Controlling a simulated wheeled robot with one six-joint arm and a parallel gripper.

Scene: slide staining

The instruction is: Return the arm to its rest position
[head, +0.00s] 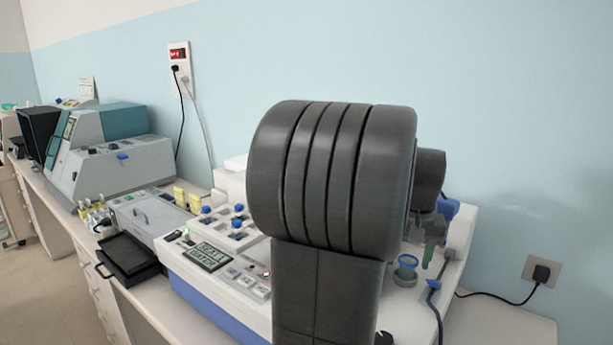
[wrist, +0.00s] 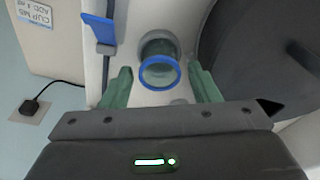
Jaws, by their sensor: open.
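My gripper (wrist: 161,80) is open, with its two green fingers apart in the wrist view. A small round cup with a blue rim (wrist: 160,72) shows between the fingers, with a visible gap on each side. The cup stands on the white top of the machine, and it also shows in the head view (head: 405,270). I see nothing held in the fingers. My dark arm fills the middle of the head view and hides most of the gripper and part of the machine. A green finger shows just right of the cup there.
The white and blue machine (head: 215,287) has a display, buttons and blue knobs. A blue lever (wrist: 100,28) stands left of the cup in the wrist view. A black tray (head: 128,258) and a grey analyser (head: 115,168) are farther left. A wall socket (head: 541,273) is at right.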

